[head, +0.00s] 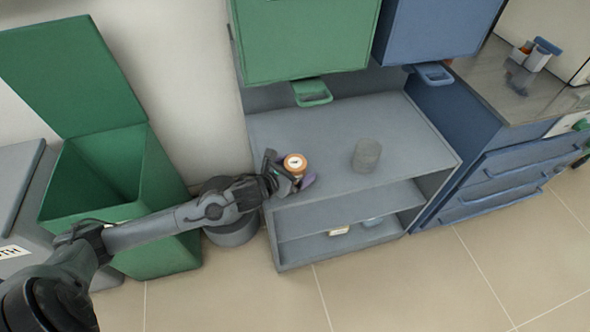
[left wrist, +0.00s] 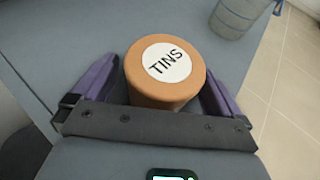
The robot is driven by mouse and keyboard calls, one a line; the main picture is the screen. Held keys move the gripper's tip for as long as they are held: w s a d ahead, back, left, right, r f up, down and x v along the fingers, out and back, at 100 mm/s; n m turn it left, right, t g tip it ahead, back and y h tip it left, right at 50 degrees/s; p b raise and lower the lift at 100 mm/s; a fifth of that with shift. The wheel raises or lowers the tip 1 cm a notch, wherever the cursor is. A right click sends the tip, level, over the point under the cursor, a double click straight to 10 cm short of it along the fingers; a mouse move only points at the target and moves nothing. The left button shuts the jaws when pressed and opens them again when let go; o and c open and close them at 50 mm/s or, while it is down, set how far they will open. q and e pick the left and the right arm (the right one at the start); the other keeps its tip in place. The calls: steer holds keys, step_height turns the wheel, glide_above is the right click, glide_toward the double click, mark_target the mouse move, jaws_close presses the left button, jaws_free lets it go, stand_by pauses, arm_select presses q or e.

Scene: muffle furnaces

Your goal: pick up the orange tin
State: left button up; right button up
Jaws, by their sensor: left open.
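The orange tin (head: 295,163) stands upright near the left front of the grey cabinet's top in the head view. In the left wrist view the orange tin (left wrist: 163,75) shows its round lid with a white label reading "TINS". My left gripper (head: 290,180) is at the tin, its arm reaching in from the left. In the left wrist view my left gripper (left wrist: 160,85) is open, with one purple finger on each side of the tin. A narrow gap shows near the fingers, but contact is hard to judge. My right gripper is not in view.
A grey cylinder (head: 367,155) stands to the right of the tin on the grey cabinet (head: 325,126). A green cabinet door (head: 306,40) with a handle hangs above. An open green bin (head: 165,200) stands at the left. Blue drawers (head: 510,170) stand at the right.

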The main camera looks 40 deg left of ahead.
arm_select(q)
steer(key=c, duration=1.1)
steer(key=shift+o, duration=0.2)
